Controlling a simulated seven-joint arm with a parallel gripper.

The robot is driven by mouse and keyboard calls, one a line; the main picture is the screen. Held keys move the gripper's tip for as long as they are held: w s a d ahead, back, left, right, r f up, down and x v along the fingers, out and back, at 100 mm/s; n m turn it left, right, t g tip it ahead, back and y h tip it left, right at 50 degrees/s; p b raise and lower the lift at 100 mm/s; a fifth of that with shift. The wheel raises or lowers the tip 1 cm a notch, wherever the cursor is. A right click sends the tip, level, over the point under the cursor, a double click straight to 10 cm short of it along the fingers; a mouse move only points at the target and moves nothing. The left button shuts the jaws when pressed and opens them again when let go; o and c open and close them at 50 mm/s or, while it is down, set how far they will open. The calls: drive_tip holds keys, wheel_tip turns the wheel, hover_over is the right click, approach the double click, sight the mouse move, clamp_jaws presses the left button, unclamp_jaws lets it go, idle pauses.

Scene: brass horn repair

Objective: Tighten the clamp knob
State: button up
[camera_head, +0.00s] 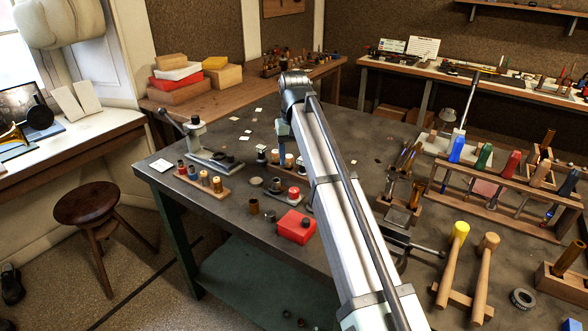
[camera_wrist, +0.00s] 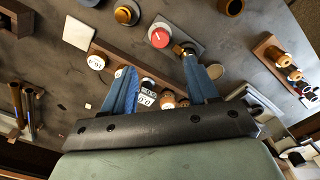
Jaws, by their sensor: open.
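A red round knob with a white mark (camera_wrist: 160,37) sits on a grey plate in the wrist view, with a small brass fitting (camera_wrist: 180,49) beside it. The red knob also shows on the bench in the head view (camera_head: 294,192). No label marks it as the clamp knob, so I cannot be sure it is. My gripper (camera_wrist: 158,66) is open, its two blue fingers spread and nothing visibly held. The right fingertip appears close to the brass fitting; I cannot tell whether they touch. In the head view my gripper (camera_head: 283,130) points down above the bench, partly hidden by my arm.
A red box (camera_head: 297,227), a wooden block of small parts (camera_head: 207,187) and a lever tool (camera_head: 197,135) stand on the dark bench (camera_head: 240,215). A wooden rack of coloured-handled tools (camera_head: 500,185) and two mallets (camera_head: 470,265) stand to the right. The left front bench corner is mostly clear.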

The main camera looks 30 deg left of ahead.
drive_tip(key=shift+r, duration=0.95)
